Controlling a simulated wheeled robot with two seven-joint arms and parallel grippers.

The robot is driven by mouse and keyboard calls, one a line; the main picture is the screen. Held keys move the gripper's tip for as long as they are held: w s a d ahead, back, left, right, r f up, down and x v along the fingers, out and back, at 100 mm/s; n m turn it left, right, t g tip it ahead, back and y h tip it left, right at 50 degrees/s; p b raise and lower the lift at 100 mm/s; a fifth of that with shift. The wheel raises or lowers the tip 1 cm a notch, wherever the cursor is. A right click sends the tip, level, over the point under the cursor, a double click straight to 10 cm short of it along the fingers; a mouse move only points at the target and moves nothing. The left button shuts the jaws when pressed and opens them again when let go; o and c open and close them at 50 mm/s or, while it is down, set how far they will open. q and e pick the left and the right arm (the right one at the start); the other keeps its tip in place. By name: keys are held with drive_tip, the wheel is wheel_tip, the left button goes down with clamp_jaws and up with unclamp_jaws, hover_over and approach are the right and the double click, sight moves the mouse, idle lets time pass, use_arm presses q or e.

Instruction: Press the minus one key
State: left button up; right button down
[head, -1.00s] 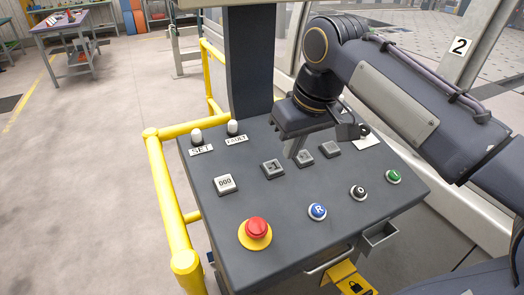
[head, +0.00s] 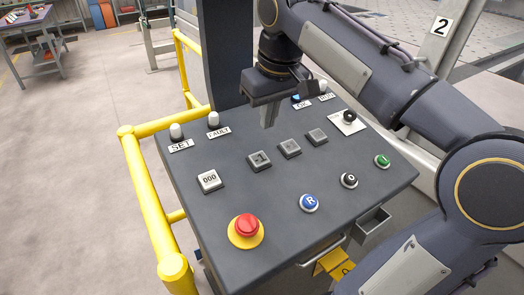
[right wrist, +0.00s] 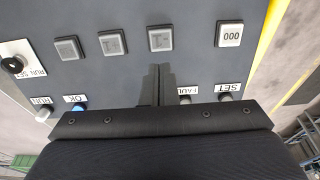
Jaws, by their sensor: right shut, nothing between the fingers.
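Three grey square keys sit in a row on the dark sloped panel (head: 225,235). The key nearest the 000 button (head: 208,181) bears a mark like a 1 and appears to be the minus one key (head: 259,161); it also shows in the right wrist view (right wrist: 161,38). My left gripper is not in view.
A red emergency stop (head: 246,226) and blue R (head: 309,202), black O (head: 349,180) and green (head: 382,160) buttons line the front. Lamps and a selector knob (head: 349,117) stand at the back. A yellow rail (head: 150,205) runs along the left side.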

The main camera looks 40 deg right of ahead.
sight(260, 159)
drive_tip(key=x, duration=1)
drive_tip(key=shift+w+f, duration=0.1)
drive_tip(key=shift+f, duration=0.25)
